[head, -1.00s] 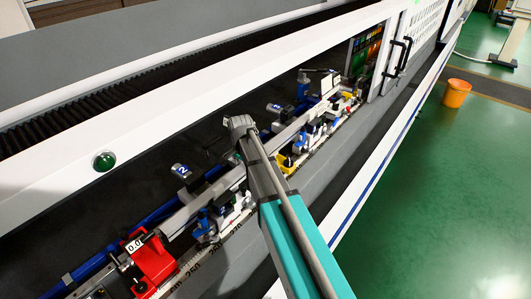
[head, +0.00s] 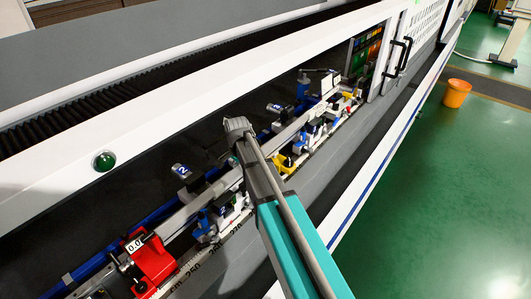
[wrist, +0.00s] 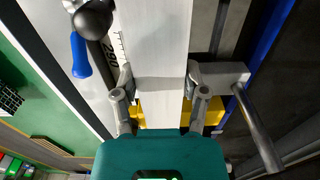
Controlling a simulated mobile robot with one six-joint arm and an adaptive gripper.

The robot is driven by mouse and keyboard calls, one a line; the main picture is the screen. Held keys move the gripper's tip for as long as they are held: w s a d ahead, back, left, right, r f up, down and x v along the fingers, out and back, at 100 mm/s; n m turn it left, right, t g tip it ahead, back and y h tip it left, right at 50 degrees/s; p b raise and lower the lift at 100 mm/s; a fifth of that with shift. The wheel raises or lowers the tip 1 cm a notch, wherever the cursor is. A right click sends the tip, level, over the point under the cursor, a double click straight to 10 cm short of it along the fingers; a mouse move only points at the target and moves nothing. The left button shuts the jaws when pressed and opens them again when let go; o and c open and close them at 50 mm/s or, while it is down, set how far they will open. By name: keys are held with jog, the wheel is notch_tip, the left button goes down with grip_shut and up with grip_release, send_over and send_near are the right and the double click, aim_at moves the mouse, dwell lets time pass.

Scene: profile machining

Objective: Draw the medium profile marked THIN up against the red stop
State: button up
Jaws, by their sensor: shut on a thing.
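A long pale grey profile (head: 190,212) lies along the machine bed, running from the lower left to the upper right. The red stop (head: 152,262), with a display showing 0.0, stands at its lower-left end. The profile's near end is close to the stop; I cannot tell whether they touch. In the wrist view the profile (wrist: 162,40) passes between the fingers of my gripper (wrist: 161,84), which is shut on it from both sides. In the head view my arm hides the fingers. No THIN mark is readable.
Blue clamps (head: 187,175) and yellow supports (head: 287,162) line the bed beside the profile. A blue-handled lever with a black knob (wrist: 92,18) is close to the left finger. A white front beam (head: 70,165) edges the machine. An orange bucket (head: 456,93) stands on the green floor.

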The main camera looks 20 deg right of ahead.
jog(key=shift+s+a, duration=0.1)
jog(key=o, duration=1.3)
